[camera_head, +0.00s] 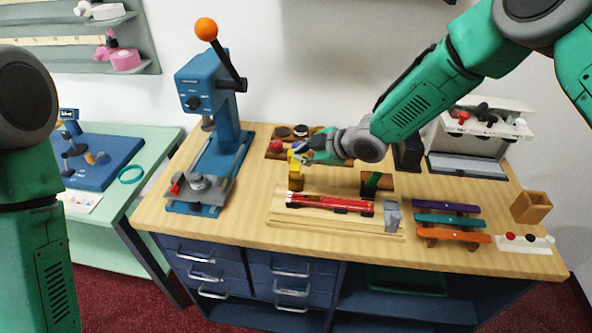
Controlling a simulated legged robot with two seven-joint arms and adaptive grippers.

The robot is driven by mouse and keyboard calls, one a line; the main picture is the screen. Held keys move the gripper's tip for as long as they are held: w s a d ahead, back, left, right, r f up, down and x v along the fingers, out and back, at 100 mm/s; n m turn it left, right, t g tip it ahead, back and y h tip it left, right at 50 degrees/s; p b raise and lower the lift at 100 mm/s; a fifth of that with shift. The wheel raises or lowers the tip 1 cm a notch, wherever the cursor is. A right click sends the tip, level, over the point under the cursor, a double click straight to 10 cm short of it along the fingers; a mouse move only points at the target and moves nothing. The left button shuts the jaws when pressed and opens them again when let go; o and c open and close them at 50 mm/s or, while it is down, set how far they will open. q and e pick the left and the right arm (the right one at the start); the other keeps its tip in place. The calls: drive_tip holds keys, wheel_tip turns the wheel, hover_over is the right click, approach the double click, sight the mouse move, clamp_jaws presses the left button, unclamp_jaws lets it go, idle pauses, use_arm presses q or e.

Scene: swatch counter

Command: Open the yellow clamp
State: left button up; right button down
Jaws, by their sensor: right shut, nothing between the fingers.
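The yellow clamp (295,172) stands upright on the wooden counter, behind the left end of a red bar-like piece. My right gripper (302,153) is at the clamp's upper part, reaching in from the right. Its fingers are shut with nothing between them. Whether they touch the clamp I cannot tell at this size. The gripper and wrist are close to the clamp's top right. My left arm stands at the left edge, and its gripper is out of the picture.
A blue press (215,130) with an orange-knobbed lever stands left of the clamp. The red piece (330,203) lies on a wooden board in front. Purple, teal and orange bars (450,220) lie to the right. The counter's front strip (250,235) is clear.

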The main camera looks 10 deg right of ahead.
drive_tip(key=shift+s+r, duration=0.1)
drive_tip(key=shift+s+a+r, duration=0.15)
drive_tip(key=shift+a+r, duration=0.05)
drive_tip(key=shift+r, duration=0.15)
drive_tip(key=shift+d+r+p, duration=0.1)
drive_tip(key=shift+r+p, duration=0.35)
drive_tip(key=shift+p, duration=0.05)
